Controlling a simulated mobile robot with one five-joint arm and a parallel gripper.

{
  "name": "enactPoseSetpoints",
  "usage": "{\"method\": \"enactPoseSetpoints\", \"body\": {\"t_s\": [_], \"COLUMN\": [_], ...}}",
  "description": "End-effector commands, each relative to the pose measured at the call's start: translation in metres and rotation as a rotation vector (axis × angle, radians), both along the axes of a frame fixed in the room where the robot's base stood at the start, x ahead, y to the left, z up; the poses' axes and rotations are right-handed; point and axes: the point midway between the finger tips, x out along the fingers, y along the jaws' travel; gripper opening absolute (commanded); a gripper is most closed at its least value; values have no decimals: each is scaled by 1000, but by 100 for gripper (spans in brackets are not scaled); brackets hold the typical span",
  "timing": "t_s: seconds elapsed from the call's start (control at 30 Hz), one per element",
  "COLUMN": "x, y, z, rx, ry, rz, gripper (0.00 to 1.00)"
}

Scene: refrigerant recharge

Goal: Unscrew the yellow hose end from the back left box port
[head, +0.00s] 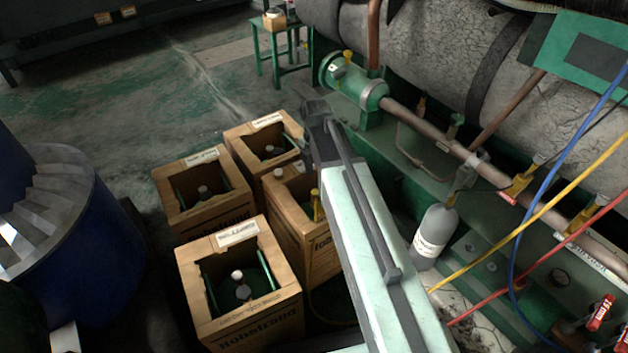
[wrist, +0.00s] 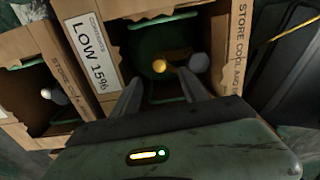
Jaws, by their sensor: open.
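The yellow hose end (head: 317,205) stands upright in the right-hand cardboard box (head: 283,222) in the head view, partly beside my arm. In the wrist view, a round yellow piece (wrist: 159,66) shows inside a box labelled LOW 15% (wrist: 90,52), with a grey cap (wrist: 200,62) to its right. My gripper (wrist: 160,80) is open, its two fingers on either side of the yellow piece in the picture. I see no contact, and the height gap is unclear. In the head view my gripper (head: 318,118) is raised at the far end of my arm; its fingers are hidden.
Other open boxes stand at the front (head: 240,330), left (head: 212,218) and back (head: 240,150). A grey bottle (head: 435,238) and green machinery with copper pipes are on the right. A blue drum (head: 75,260) is at left.

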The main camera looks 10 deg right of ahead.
Motion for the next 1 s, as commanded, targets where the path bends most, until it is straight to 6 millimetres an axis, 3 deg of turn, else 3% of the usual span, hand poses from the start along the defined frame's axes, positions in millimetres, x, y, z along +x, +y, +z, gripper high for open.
{"method": "enactPoseSetpoints", "body": {"t_s": [0.6,0.67,0.97,1.0], "x": [0,0,2,2], "y": [0,0,0,0], "z": [-95,-84,-86,-86], "rx": [0,0,0,0], "ry": [0,0,0,0], "rz": [-3,-3,-3,-3], "gripper": [52,52,52,44]}}
